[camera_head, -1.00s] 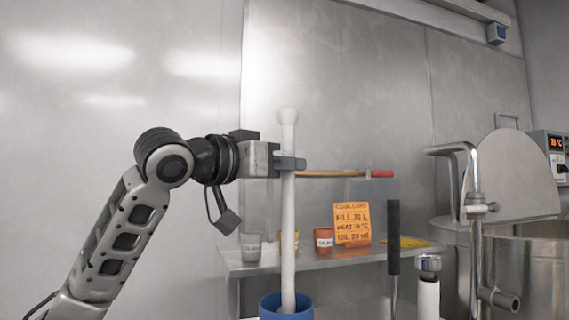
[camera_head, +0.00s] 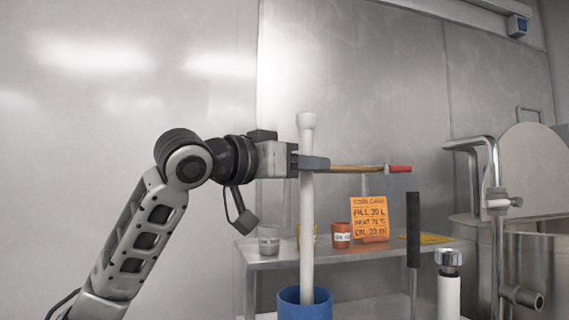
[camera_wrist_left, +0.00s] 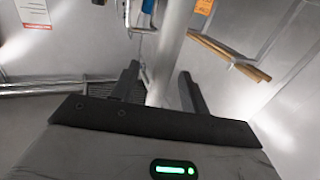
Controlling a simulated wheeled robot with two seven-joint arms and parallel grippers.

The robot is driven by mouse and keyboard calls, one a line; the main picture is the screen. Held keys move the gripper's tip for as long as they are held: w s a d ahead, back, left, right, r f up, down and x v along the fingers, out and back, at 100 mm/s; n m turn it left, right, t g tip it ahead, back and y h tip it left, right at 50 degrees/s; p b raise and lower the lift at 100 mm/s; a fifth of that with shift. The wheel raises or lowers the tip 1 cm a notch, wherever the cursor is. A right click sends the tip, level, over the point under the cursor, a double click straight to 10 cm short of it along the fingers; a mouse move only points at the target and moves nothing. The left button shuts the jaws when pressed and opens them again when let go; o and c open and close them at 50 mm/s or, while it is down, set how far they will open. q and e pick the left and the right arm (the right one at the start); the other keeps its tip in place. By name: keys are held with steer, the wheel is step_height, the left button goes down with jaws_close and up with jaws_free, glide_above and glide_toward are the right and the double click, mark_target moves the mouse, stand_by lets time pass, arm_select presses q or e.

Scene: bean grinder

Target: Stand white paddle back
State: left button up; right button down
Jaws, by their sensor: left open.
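The white paddle (camera_head: 307,225) stands nearly upright, its lower end inside a blue holder (camera_head: 305,306). Its shaft also shows in the left wrist view (camera_wrist_left: 168,55). My left gripper (camera_head: 316,163) is at the upper part of the shaft, just below the knob at its top. In the left wrist view my left gripper (camera_wrist_left: 160,85) is open, with one finger on either side of the shaft. The paddle's lower end is hidden by the holder wall. My right gripper is out of view.
A steel shelf (camera_head: 262,264) behind holds a grey cup (camera_head: 269,241), a red jar (camera_head: 341,235) and an orange card (camera_head: 370,218). A black handle (camera_head: 413,230), steel pipe (camera_head: 497,230) and large pot (camera_head: 540,245) are right.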

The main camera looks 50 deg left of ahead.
arm_select(q)
steer(key=s+a+b, duration=0.1)
steer(key=s+b, duration=0.3)
steer(key=s, duration=1.1)
steer(key=shift+s+a, duration=0.25)
steer(key=shift+s, duration=0.15)
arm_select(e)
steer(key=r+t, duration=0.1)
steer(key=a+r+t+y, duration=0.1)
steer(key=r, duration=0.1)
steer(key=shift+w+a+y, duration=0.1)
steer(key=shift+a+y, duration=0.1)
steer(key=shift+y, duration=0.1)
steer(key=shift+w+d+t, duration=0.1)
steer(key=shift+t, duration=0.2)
